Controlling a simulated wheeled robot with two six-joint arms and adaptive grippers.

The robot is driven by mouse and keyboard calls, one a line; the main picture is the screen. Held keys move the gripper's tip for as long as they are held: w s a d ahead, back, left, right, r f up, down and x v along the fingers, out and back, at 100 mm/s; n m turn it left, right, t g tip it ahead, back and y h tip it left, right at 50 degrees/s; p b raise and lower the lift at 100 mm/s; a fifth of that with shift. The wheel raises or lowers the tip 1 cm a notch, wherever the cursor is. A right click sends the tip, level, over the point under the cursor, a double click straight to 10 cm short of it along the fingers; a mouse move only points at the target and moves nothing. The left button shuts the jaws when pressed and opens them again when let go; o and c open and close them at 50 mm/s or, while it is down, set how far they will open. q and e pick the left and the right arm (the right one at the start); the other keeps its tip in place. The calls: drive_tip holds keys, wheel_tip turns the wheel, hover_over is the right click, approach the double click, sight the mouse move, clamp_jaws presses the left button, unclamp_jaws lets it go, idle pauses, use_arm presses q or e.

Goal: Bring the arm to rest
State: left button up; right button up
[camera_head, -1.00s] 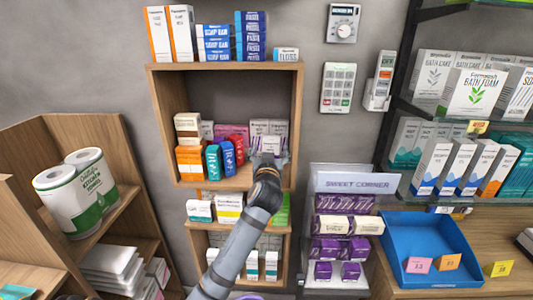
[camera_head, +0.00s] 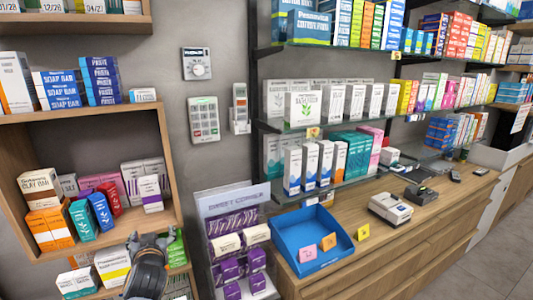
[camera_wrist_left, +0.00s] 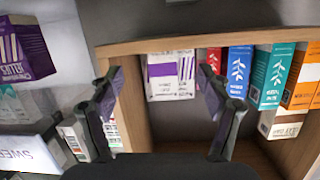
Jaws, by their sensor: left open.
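My left gripper (camera_head: 150,240) shows in the head view at the lower left, in front of the lower edge of the wooden wall shelf (camera_head: 167,150). In the left wrist view my left gripper (camera_wrist_left: 160,85) has its two dark fingers spread wide with nothing between them. Beyond the fingers, a white and purple box (camera_wrist_left: 170,80) stands inside the shelf, apart from the gripper. In the head view the shelf also holds orange boxes (camera_head: 48,230), teal and blue boxes, and white and purple boxes. My right gripper is not in view.
Glass shelves (camera_head: 425,110) full of boxes rise behind the wooden counter (camera_head: 400,245), which carries a card terminal (camera_head: 390,208). The floor at the lower right is clear.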

use_arm(q)
drive_tip(key=s+d+f+m+g+h, duration=0.2)
drive_tip(key=s+d+f+g, duration=0.1)
drive_tip(key=s+f, duration=0.5)
drive_tip(key=s+d+f+m+g+h, duration=0.2)
drive_tip(key=s+d+f+g, duration=0.2)
drive_tip(key=s+f, duration=0.5)
drive_tip(key=s+d+f+m+g+h, duration=0.25)
drive_tip(key=s+f, duration=0.25)
drive_tip(key=s, duration=0.6)
wheel_tip(320, 180, down, 27)
drive_tip(key=s+a+n+g, duration=0.1)
drive_tip(key=s+a+g, duration=0.1)
drive_tip(key=s+a+f, duration=0.1)
drive_tip(key=s+f, duration=1.4)
drive_tip(key=s, duration=0.3)
drive_tip(key=shift+s+f+g, duration=0.3)
drive_tip(key=shift+s+g, duration=0.05)
drive_tip(key=shift+s, duration=0.05)
